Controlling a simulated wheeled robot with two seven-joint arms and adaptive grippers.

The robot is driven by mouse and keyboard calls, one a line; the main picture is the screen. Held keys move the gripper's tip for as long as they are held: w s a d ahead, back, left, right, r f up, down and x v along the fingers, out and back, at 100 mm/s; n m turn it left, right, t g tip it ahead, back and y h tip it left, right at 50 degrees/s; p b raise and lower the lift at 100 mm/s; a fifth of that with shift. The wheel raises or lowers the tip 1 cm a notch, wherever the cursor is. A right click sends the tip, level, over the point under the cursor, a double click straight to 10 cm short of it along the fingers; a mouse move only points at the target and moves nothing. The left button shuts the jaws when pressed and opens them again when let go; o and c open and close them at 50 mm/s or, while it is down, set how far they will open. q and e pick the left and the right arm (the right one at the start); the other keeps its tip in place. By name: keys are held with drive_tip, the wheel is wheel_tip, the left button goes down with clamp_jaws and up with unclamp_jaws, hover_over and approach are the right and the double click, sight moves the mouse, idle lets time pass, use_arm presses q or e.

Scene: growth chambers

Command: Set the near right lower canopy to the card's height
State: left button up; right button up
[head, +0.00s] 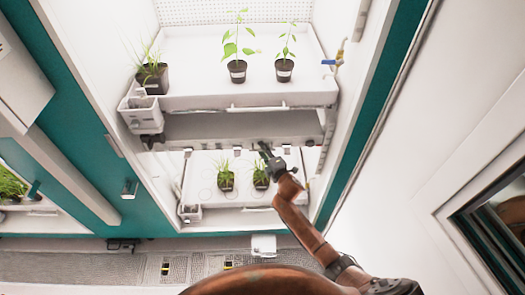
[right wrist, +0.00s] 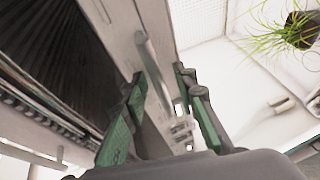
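The lower canopy (head: 240,128) is a grey panel under the upper white tray and above the lower plants. My right gripper (head: 266,152) is at its front edge, right of centre, in front of the lower bay. In the right wrist view the two green-padded fingers (right wrist: 163,122) are apart, and a pale metal bar handle (right wrist: 152,65) on a panel runs toward the gap between them. I cannot tell whether they touch it. No readable height card shows. My left gripper is not in view.
The upper tray (head: 205,102) holds potted plants. Potted grass (head: 225,179) stands on the lower tray (head: 200,188), close to my right gripper. Chamber side walls bound the bay; a blue-handled tap (head: 331,62) is on the right. The floor in front looks clear.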

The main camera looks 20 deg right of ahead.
drive_tip(key=shift+s, duration=0.1)
drive_tip(key=v, duration=1.2)
